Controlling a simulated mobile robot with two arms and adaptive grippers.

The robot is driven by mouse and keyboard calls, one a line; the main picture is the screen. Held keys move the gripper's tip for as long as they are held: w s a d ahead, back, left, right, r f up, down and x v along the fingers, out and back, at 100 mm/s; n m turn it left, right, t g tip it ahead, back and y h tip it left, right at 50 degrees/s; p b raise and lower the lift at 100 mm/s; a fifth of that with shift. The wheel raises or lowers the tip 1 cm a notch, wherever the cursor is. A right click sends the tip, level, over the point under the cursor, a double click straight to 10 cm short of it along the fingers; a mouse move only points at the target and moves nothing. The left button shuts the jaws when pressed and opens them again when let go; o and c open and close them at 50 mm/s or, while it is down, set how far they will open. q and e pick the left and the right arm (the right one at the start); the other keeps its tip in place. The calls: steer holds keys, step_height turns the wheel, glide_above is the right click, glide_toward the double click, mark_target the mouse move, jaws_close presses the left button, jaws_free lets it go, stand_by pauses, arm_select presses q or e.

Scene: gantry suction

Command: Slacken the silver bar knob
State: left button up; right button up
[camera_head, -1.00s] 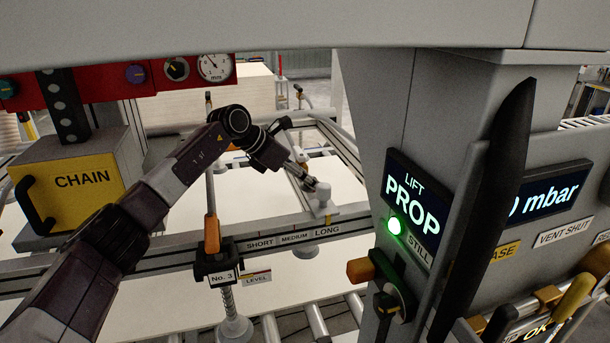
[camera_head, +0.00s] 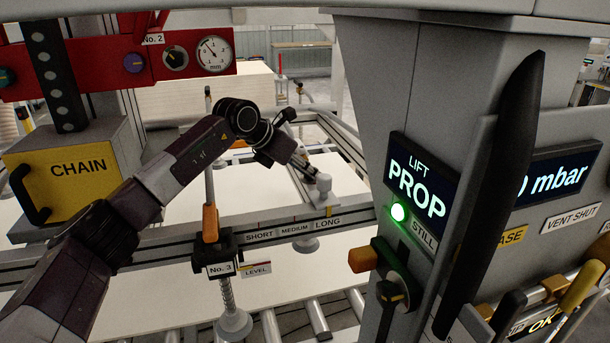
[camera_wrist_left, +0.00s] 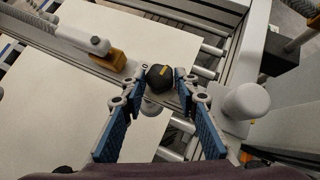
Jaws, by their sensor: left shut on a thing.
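A round black knob (camera_wrist_left: 160,77) with a yellow mark sits between the two blue-padded fingers of my left gripper (camera_wrist_left: 158,80) in the left wrist view. The fingers are closed against its sides. A pale, round-topped post (camera_head: 323,184) stands right beside the fingers. It also shows in the left wrist view, to the right of the knob. My right gripper is not in view.
A grey column with a LIFT PROP display (camera_head: 415,190) and a dark pointed upright piece (camera_head: 490,190) stands to the right. An orange-handled No. 3 clamp (camera_head: 210,225) is on the bar. The yellow CHAIN box (camera_head: 75,170) is at left. Pale sheets lie below.

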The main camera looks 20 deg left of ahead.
arm_select(q)
steer(key=n+y+b, duration=0.1)
steer(key=b, duration=0.1)
steer(key=n+t+y+b, duration=0.1)
steer(key=n+b, duration=0.1)
steer(key=shift+d+f+b, duration=0.1)
steer(key=shift+d+b, duration=0.2)
steer(key=shift+b, duration=0.05)
steer(key=shift+s+r+n+y+b, duration=0.1)
steer(key=shift+r+n+y+b, duration=0.1)
steer(key=shift+n+y+b, duration=0.55)
steer(key=o, duration=1.1)
steer(key=shift+f, duration=0.1)
steer(key=shift+o, duration=0.2)
steer(key=v, duration=1.2)
steer(key=shift+f, duration=0.15)
